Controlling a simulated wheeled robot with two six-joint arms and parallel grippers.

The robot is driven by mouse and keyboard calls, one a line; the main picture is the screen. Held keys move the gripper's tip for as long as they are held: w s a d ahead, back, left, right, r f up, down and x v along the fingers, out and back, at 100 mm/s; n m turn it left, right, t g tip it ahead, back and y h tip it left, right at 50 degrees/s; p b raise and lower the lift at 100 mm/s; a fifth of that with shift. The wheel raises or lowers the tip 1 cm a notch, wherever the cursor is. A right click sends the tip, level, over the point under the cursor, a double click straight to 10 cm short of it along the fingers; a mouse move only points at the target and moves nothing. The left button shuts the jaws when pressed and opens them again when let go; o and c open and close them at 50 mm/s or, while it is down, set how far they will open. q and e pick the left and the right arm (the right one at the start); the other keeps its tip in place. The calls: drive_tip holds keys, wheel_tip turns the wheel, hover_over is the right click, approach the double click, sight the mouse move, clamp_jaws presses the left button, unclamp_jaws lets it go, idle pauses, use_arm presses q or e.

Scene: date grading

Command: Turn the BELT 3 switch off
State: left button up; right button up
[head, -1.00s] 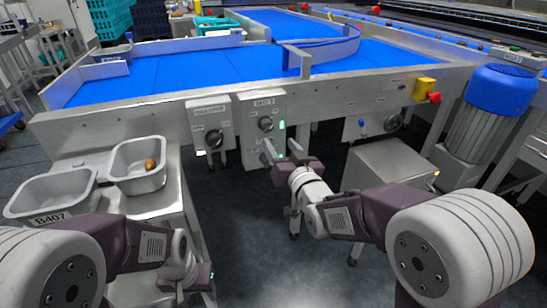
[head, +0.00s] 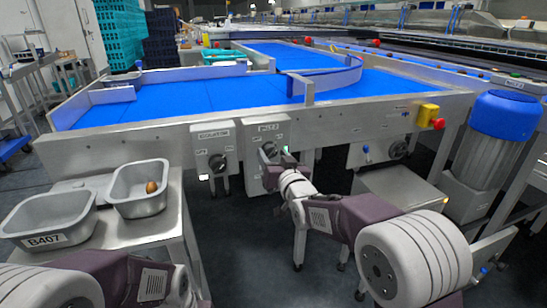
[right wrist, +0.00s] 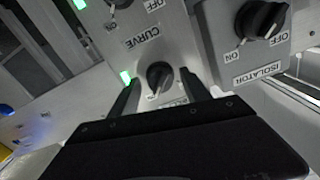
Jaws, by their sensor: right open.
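The BELT 3 switch is a black rotary knob (right wrist: 160,75) on the upper part of a grey box (head: 254,180). Its pointer seems turned towards the ON mark, and a green lamp (right wrist: 125,77) glows beside it. In the head view my right gripper (head: 270,157) is at this knob and hides most of it. In the right wrist view its two dark fingers stand open, one on each side of the knob; I cannot tell whether they touch it. The label below the knob is mostly hidden there. My left gripper is out of view.
The CURVE knob (right wrist: 120,3) with its own green lamp (right wrist: 78,4) is on the same box. The ISOLATOR knob (right wrist: 263,20) is on the neighbouring box. A blue belt (head: 200,95) runs above. Steel trays (head: 50,217) stand at left, a blue-topped drum (head: 503,115) at right.

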clamp_jaws()
drive_tip(key=shift+n, duration=0.3)
drive_tip(key=n, duration=0.3)
drive_tip(key=shift+n, duration=0.4)
drive_tip(key=n, duration=0.9)
drive_tip(key=shift+n, duration=2.2)
